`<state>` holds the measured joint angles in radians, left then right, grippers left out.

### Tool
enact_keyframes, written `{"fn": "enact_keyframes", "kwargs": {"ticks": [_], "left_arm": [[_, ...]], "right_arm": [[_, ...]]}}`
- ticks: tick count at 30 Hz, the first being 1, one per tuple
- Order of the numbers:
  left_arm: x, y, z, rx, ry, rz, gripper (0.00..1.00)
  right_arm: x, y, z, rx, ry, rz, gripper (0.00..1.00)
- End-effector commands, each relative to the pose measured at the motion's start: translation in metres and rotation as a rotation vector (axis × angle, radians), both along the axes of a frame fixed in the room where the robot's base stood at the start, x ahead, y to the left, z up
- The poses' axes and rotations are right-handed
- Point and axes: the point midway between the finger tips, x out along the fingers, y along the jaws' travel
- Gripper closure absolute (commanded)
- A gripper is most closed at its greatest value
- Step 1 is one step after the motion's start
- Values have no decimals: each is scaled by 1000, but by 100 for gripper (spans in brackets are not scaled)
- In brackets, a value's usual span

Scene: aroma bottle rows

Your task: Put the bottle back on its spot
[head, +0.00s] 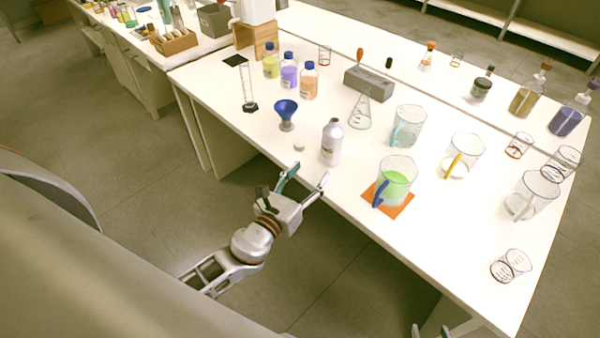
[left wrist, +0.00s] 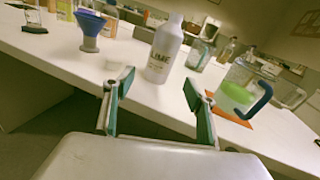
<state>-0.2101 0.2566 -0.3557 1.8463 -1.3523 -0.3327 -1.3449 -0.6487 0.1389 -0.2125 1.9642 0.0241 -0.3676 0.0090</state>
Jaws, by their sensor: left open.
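A white-silver bottle (head: 331,143) with an open narrow neck stands upright near the table's front edge. It also shows in the left wrist view (left wrist: 164,50), with dark lettering on its front. My left gripper (head: 306,180) is open and empty, just short of the front edge and in front of the bottle. In the left wrist view the bottle stands beyond and between the spread fingers (left wrist: 158,100), apart from them. A black square (head: 235,60) lies bare on the table, left of a row of yellow (head: 271,67), purple (head: 289,76) and orange (head: 309,84) bottles. My right gripper (head: 440,331) is partly cut off, fingertips apart.
A blue funnel (head: 286,112) and a small pale disc (head: 299,147) are left of the bottle. A beaker of green liquid (head: 395,182) stands on an orange mat (head: 401,210) to the right. A graduated cylinder (head: 247,88) stands near the black square. Other glassware fills the right side.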

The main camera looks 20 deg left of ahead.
Motion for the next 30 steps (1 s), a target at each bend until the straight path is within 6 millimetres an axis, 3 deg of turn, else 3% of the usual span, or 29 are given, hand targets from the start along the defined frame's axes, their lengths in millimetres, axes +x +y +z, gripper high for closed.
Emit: {"fn": "enact_keyframes", "kwargs": {"ticks": [5, 12, 18, 24, 30], "left_arm": [[-37, 7, -49, -545, 197, 81, 44], [-117, 6, -124, -1598, 487, 379, 44], [-177, -5, -159, -2310, 586, 691, 44], [-203, -11, -170, -2631, 590, 862, 44], [-205, -12, -170, -2667, 589, 880, 44]], "right_arm": [[0, 0, 0, 0, 0, 0, 60], [0, 0, 0, 0, 1, 0, 60], [-1, 0, -2, 0, 3, 0, 60], [-1, 0, -2, -2, 4, 1, 60], [-1, 0, -2, -2, 4, 1, 60]]}}
